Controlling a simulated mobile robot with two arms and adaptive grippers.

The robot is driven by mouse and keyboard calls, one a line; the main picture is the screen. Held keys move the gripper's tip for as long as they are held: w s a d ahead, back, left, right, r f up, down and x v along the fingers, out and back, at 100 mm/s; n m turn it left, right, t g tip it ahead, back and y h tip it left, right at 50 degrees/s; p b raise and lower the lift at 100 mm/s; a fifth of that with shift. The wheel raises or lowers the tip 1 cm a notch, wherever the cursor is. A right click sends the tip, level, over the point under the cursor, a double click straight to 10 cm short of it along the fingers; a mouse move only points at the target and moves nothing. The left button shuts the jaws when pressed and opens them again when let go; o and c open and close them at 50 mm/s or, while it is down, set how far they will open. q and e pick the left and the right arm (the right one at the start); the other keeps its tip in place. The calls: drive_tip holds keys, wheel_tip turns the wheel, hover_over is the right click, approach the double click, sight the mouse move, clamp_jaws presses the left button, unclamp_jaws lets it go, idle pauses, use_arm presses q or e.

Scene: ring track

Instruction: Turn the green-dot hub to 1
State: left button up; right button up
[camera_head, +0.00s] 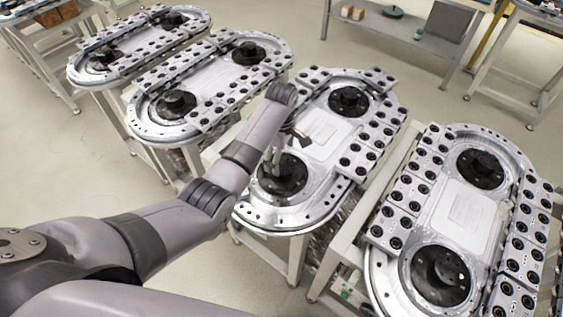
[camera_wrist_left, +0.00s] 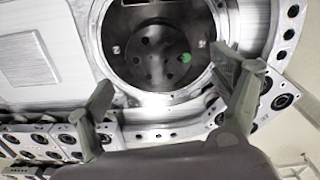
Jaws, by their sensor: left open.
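The green-dot hub (camera_wrist_left: 152,58) is a dark round disc with several holes, set in a metal ring in the left wrist view. Its green dot (camera_wrist_left: 186,57) is on the right side of the disc. Small pale marks flank the hub on the ring, too small to read. My left gripper (camera_wrist_left: 163,72) is open, with one finger at each side of the hub and nothing between them. In the head view the left gripper (camera_head: 272,161) is over the near hub (camera_head: 283,182) of the third ring track. I cannot tell whether the fingers touch the hub. My right gripper is out of view.
A similar ring track (camera_head: 469,212) stands to the right, and others (camera_head: 215,84) stand to the left. Rows of perforated blocks (camera_head: 368,150) edge the tracks. A grey shelf (camera_head: 400,28) is at the back. Open floor lies behind the tracks.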

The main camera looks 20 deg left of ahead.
sight(282, 164)
use_arm(q)
wheel_tip(282, 164, down, 5)
drive_tip(key=shift+p, duration=0.3)
drive_tip(key=shift+c, duration=0.3)
drive_tip(key=shift+w, duration=0.1)
drive_tip(key=c, duration=1.1)
